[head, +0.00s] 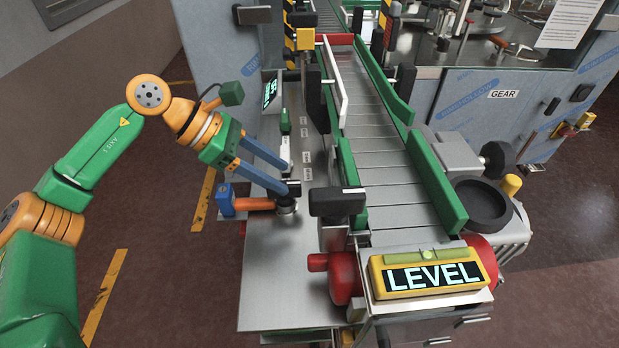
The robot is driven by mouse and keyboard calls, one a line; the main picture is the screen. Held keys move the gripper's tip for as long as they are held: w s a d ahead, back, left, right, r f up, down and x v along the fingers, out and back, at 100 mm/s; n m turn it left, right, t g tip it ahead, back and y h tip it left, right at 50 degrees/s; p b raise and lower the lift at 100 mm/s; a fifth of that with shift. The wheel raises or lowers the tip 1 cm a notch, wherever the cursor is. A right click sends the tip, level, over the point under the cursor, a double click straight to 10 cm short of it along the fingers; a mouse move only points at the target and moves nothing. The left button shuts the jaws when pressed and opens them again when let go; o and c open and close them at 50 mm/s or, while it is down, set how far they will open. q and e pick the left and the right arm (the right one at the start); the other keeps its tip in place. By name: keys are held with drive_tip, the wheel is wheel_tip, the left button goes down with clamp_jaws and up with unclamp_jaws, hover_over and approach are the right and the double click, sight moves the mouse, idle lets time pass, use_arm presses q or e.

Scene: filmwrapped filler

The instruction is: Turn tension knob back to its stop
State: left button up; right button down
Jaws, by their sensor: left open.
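My left gripper (286,178) reaches in from the left with two long blue fingers, open and pointing right and down. The near fingertip is just above or against a small dark round knob (287,206) with a metal base on the steel side plate; I cannot tell whether they touch. This knob may be the tension knob; no label on it is readable. An orange and blue clamp-like part (228,203) sits left of it. My right gripper is not in view.
The conveyor (381,160) has green side guides and a white rail. A black block-shaped knob (337,201) stands right of the gripper. A yellow LEVEL sign (431,275) is at the front end. The steel plate (280,270) is clear in front.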

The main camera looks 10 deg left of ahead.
sight(288, 183)
use_arm(q)
drive_tip(key=p+x, duration=0.1)
drive_tip(key=x, duration=0.2)
drive_tip(key=shift+f, duration=0.4)
drive_tip(key=shift+w+d+f, duration=0.15)
drive_tip(key=shift+d+f, duration=0.05)
drive_tip(key=shift+d, duration=0.25)
drive_tip(key=shift+a, duration=0.2)
clamp_jaws()
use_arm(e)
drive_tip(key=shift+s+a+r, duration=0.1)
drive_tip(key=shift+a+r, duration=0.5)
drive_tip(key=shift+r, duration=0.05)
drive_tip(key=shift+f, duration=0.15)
